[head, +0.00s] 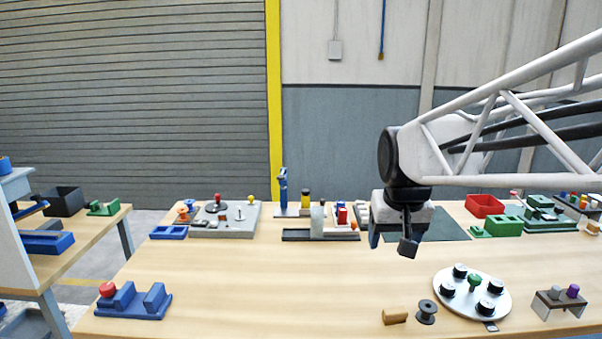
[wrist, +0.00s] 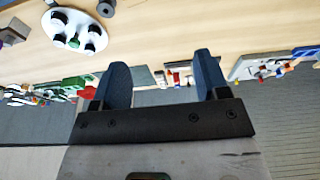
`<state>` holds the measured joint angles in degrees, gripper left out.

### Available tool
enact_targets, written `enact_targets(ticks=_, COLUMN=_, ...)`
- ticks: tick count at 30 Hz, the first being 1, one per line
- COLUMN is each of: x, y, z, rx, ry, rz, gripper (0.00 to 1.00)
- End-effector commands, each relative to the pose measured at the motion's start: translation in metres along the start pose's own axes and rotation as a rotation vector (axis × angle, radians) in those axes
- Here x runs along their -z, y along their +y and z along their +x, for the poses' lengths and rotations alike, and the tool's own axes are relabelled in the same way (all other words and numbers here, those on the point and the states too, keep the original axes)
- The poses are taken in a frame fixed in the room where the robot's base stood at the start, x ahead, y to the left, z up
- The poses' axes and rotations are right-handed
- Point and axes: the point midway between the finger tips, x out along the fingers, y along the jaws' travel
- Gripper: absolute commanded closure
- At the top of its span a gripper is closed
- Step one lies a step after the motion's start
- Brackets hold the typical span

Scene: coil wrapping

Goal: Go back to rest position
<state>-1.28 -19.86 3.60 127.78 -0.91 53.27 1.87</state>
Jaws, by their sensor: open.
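My gripper (head: 393,238) hangs above the back middle of the wooden table in the head view, with nothing between its fingers. In the wrist view its two blue-grey fingers (wrist: 164,80) stand apart with a clear gap. A round silver plate (head: 453,291) with several black spools and a green knob lies at the front right of the table, apart from my gripper. It also shows at the upper left of the wrist view (wrist: 68,40). A dark spool (head: 427,311) and a tan block (head: 395,316) sit at the plate's left.
A blue fixture (head: 133,301) with a red knob is at front left. A grey panel (head: 226,220), a dark rail fixture (head: 320,235), a red bin (head: 485,206) and green parts (head: 505,227) line the back. A small bracket (head: 558,302) stands front right. The table's middle is clear.

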Motion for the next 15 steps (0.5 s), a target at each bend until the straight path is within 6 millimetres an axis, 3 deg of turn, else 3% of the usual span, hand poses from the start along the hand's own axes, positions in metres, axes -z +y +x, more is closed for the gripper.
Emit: enact_targets(ticks=15, x=-0.146, y=0.010, z=0.018, rx=-0.003, ry=-0.023, rz=0.012, gripper=0.32)
